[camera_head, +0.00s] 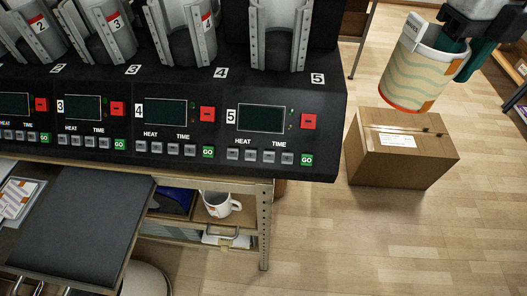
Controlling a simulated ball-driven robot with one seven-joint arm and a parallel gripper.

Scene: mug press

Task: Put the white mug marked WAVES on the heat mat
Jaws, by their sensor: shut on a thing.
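The white mug with pale green wavy lines and an orange band at its lower edge (415,75) hangs in the air at the upper right. A small label near its upper left edge is too small to read for certain. My gripper (466,50) is shut on the mug's right side, at the upper part. The mug is tilted. A dark flat square pad (80,230) at the lower left may be the heat mat; I cannot tell for certain.
A black mug press bench (190,90) with several numbered stations fills the upper left. A cardboard box (400,165) stands on the floor below the held mug. Another white mug (218,205) sits on the shelf under the bench. Wooden floor at lower right is clear.

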